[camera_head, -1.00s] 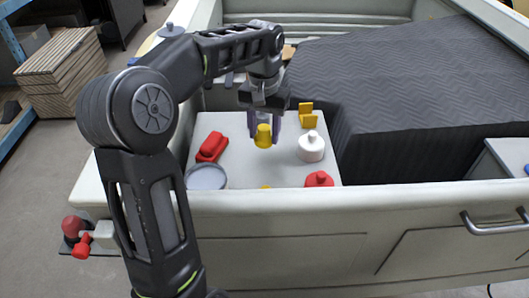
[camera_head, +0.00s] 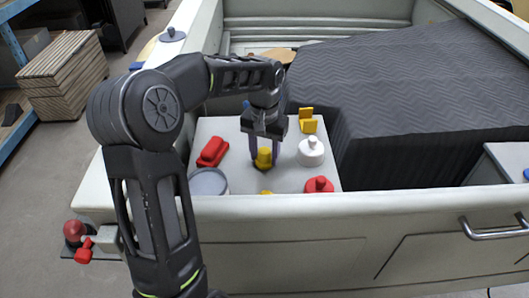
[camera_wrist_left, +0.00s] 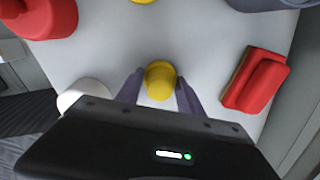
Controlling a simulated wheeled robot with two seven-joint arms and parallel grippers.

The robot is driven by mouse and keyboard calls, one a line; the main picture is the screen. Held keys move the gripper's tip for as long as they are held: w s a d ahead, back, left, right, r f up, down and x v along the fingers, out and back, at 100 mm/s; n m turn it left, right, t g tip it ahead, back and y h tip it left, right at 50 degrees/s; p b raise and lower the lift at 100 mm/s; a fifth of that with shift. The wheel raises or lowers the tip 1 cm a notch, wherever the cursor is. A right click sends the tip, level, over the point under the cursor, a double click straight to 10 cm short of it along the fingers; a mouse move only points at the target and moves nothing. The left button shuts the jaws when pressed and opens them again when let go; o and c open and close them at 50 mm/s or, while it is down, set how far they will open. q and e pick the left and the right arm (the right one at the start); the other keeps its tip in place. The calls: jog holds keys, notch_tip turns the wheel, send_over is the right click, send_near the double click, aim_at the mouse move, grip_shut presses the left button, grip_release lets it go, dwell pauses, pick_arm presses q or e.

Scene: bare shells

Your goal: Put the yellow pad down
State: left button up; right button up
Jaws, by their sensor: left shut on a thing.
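The yellow pad (camera_head: 264,156) is a small yellow piece with a rounded knob-like top. It stands upright between the fingers of my left gripper (camera_head: 263,158), which is shut on it. The pad is low over the light grey tabletop (camera_head: 235,133); I cannot tell whether its underside touches the surface. In the left wrist view the yellow pad (camera_wrist_left: 160,79) sits between the two dark finger pads. My right gripper does not show.
A red block (camera_head: 213,152) and a grey round container (camera_head: 208,181) are to the left. A white knobbed piece (camera_head: 311,152) and a red knobbed piece (camera_head: 319,185) are to the right. A yellow angled piece (camera_head: 307,120) stands behind. A dark ribbed cover (camera_head: 420,85) rises on the right.

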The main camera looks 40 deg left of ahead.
pick_arm(q)
jog(key=shift+f, duration=0.2)
jog(key=o, duration=1.2)
jog(key=shift+r, duration=0.1)
